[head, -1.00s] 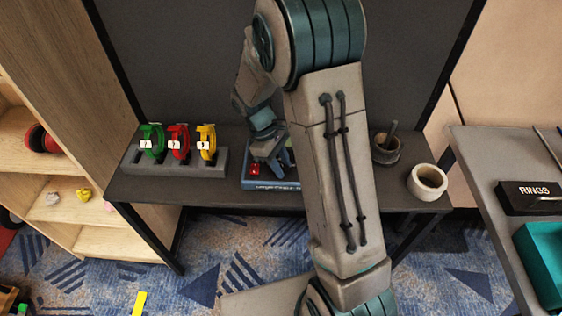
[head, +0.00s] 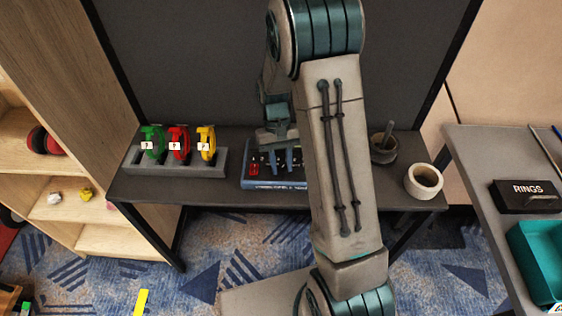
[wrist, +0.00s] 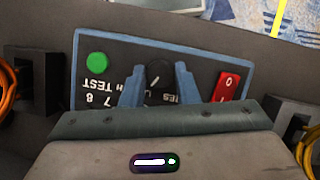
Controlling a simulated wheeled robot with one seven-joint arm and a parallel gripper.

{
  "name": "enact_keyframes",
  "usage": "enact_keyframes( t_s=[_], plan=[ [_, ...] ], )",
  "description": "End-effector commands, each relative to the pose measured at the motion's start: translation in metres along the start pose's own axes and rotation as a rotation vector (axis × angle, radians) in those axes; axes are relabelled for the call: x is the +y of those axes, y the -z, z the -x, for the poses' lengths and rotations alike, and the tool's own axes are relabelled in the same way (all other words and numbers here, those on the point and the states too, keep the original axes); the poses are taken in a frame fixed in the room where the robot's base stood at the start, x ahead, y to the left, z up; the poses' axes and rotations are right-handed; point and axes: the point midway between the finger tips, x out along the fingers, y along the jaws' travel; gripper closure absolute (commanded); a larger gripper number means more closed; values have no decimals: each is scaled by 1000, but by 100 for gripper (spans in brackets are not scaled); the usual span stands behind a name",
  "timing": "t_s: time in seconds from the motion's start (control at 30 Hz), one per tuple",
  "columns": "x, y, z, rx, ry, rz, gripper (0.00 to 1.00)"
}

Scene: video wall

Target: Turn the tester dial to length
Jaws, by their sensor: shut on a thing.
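The tester (head: 275,185) is a blue-framed box with a dark panel on the dark table. In the wrist view its blue frame (wrist: 74,70) surrounds a green button (wrist: 97,60), a black dial (wrist: 158,75) with a pale pointer line, and a red rocker switch (wrist: 228,85). The panel lettering is upside down there; parts of "TEST" show, and the words by the dial are partly hidden by my fingers. My gripper (wrist: 158,80) is shut on the dial, one blue finger on each side. In the head view my gripper (head: 280,160) is over the tester.
A grey rack (head: 180,172) with green, red and yellow looped items stands left of the tester. A mortar (head: 383,152) and a tape roll (head: 423,181) stand to the right, beyond my arm. A black RINGS box (head: 528,197) is on the right table.

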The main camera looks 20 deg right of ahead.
Motion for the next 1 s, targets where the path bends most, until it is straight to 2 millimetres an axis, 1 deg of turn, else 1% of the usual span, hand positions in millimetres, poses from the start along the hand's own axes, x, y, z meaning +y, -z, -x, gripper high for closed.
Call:
enact_keyframes(
  t_s=[0.3,0.8,0.83,0.87,0.9,1.0],
  plan=[
    [1,0,1,3,39,-93,95],
    [1,0,1,3,44,-106,95],
    [1,0,1,3,44,-106,64],
    [1,0,1,3,44,-106,55],
    [1,0,1,3,44,-106,50],
    [1,0,0,2,44,-106,50]
  ],
)
